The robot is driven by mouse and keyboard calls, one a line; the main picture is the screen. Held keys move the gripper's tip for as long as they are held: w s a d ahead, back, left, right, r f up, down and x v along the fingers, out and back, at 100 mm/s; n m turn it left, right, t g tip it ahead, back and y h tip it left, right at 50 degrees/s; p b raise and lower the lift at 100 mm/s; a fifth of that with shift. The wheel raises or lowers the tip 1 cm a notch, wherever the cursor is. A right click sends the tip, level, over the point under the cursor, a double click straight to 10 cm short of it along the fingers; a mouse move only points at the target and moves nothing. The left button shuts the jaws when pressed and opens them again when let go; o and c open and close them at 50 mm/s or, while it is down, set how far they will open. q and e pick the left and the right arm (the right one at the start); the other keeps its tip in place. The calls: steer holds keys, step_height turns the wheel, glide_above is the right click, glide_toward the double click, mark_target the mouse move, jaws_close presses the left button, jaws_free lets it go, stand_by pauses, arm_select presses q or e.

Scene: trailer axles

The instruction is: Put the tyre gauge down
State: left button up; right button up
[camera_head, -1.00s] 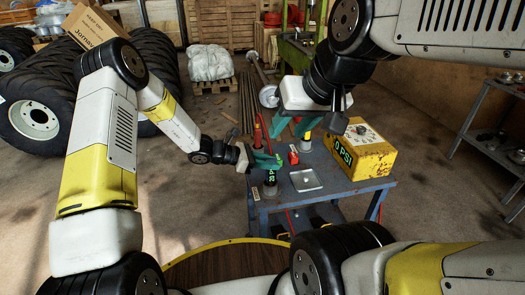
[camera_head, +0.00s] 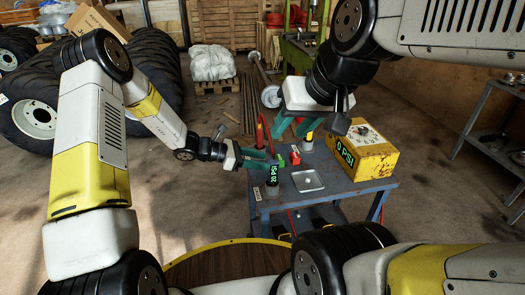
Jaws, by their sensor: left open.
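The tyre gauge (camera_head: 272,174), dark with a green "20 PSI" display, stands upright at the left front of the blue table (camera_head: 345,187), in or on a grey cup-like base (camera_head: 270,191). My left gripper (camera_head: 268,160) is open, its teal fingers at the gauge's upper part; I cannot tell whether they touch it. My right gripper (camera_head: 292,128) is over the back of the table with its teal fingers apart and nothing seen between them.
A yellow box (camera_head: 364,150) with a "0 PSI" display stands on the table's right side. A small metal tray (camera_head: 308,181) lies mid-table, with a red item (camera_head: 294,155) behind it. A yellow-topped piece (camera_head: 308,140) stands at the back. A grey shelf (camera_head: 490,130) is at right.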

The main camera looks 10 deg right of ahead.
arm_select(q)
steer(key=v, duration=0.7)
steer(key=s+a+r+m+y, duration=0.3)
steer(key=s+r+m, duration=0.2)
steer(key=r, duration=0.2)
steer(key=s+a+r+m+y, duration=0.2)
steer(key=s+a+r+m, duration=0.25)
steer(key=r, duration=0.25)
steer(key=s+a+r+m+t+y, duration=0.5)
steer(key=s+a+r+m, duration=0.4)
steer(key=s+a, duration=0.3)
steer(key=s+r+y, duration=0.1)
steer(key=s, duration=0.1)
steer(key=shift+s+t, duration=0.25)
steer(key=shift+t, duration=0.15)
steer(key=shift+r+m, duration=0.15)
steer(key=shift+m, duration=0.1)
steer(key=shift+c, duration=0.3)
stand_by(1.3)
